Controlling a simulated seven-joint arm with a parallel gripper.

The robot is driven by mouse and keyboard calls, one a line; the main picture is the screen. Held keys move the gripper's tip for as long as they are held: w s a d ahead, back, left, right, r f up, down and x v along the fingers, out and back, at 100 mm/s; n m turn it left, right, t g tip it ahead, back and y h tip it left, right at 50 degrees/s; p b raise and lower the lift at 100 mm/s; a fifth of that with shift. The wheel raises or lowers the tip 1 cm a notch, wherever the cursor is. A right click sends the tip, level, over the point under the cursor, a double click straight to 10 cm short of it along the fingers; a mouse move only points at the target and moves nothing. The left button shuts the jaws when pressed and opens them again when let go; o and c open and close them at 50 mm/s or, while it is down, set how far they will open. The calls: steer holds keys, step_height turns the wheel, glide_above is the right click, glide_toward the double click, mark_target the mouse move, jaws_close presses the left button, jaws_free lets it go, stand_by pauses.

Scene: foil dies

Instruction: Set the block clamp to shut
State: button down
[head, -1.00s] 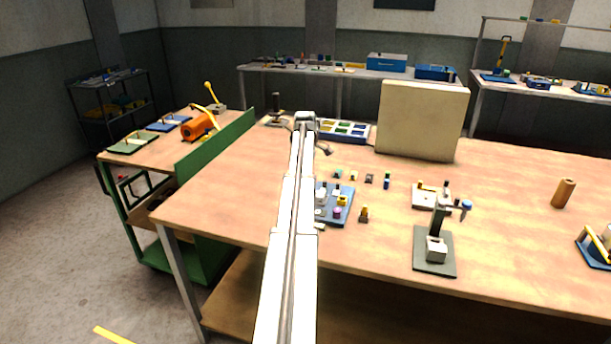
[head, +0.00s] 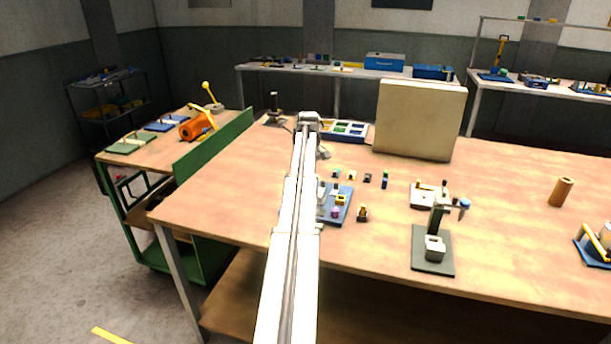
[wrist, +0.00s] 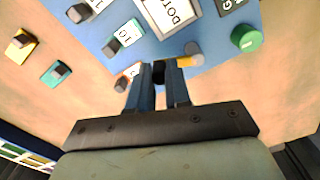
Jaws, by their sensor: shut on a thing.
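My gripper (wrist: 159,84) points down at the edge of a blue plate (wrist: 208,32) in the wrist view. Its fingers are closed on a small dark piece (wrist: 158,72). A yellow part (wrist: 184,61) with a grey round end lies just right of the fingertips. I cannot tell whether these parts are joined as the block clamp's handle. A framed block marked with letters (wrist: 168,14) sits on the plate. In the head view my arm partly covers the plate (head: 346,196), and the fingertips cannot be made out.
Teal (wrist: 56,73) and yellow (wrist: 21,46) pieces with dark knobs lie on the wood beside the plate. A green round knob (wrist: 246,38) is at right. A beige panel (head: 420,118) stands behind, and a grey stand (head: 433,250) at right. Bare table lies between stand and cylinder (head: 562,191).

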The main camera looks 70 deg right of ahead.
steer(key=m, duration=0.2)
steer(key=s+a+m, duration=0.1)
steer(key=shift+s+m, duration=0.15)
steer(key=shift+m, duration=0.25)
steer(key=m, duration=0.1)
steer(key=a+m, duration=0.1)
steer(key=m, duration=0.1)
steer(key=shift+s+m, duration=0.3)
steer(key=shift+s, duration=0.1)
steer(key=m, duration=0.2)
steer(key=a+m, duration=0.1)
steer(key=shift+s, duration=0.25)
steer(key=shift+a+m, duration=0.3)
steer(key=shift+m, duration=0.5)
steer(key=shift+a+m, duration=0.25)
steer(key=shift+m, duration=0.55)
steer(key=c, duration=1.1)
jaws_free()
steer(key=shift+o, duration=0.2)
step_height(320, 180, up, 14)
